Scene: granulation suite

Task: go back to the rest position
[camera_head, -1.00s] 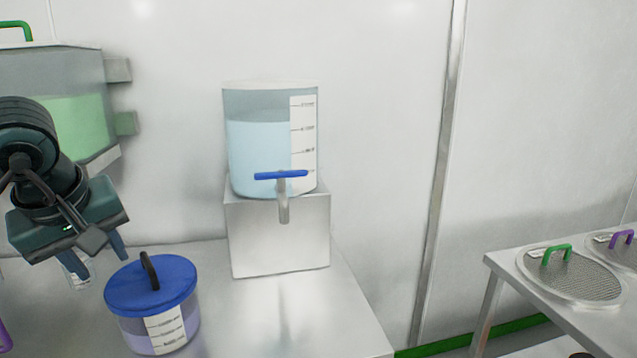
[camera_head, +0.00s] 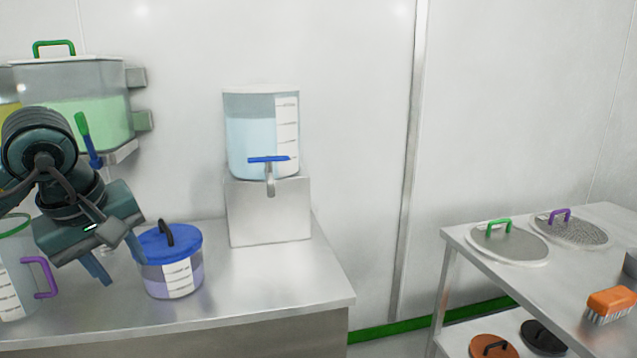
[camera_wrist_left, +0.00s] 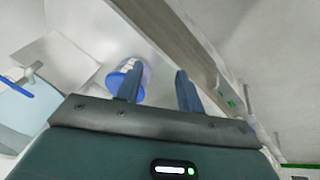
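My left gripper (camera_head: 118,262) is at the left of the head view, above the steel counter and just left of a blue-lidded container. In the left wrist view its two blue fingers (camera_wrist_left: 158,88) are spread apart with nothing between them. The blue-lidded container (camera_head: 172,275) has a black lid handle and purple contents; it stands upright on the counter. It also shows in the left wrist view (camera_wrist_left: 127,80), beyond the left finger. My right gripper is in neither view.
A tank of blue liquid (camera_head: 250,140) with a blue-handled tap stands on a steel block (camera_head: 268,215). A green-liquid tank (camera_head: 95,115) is on the wall. A purple-handled jug (camera_head: 14,285) stands at far left. Sieves (camera_head: 508,245) and an orange brush (camera_head: 610,303) lie on the right table.

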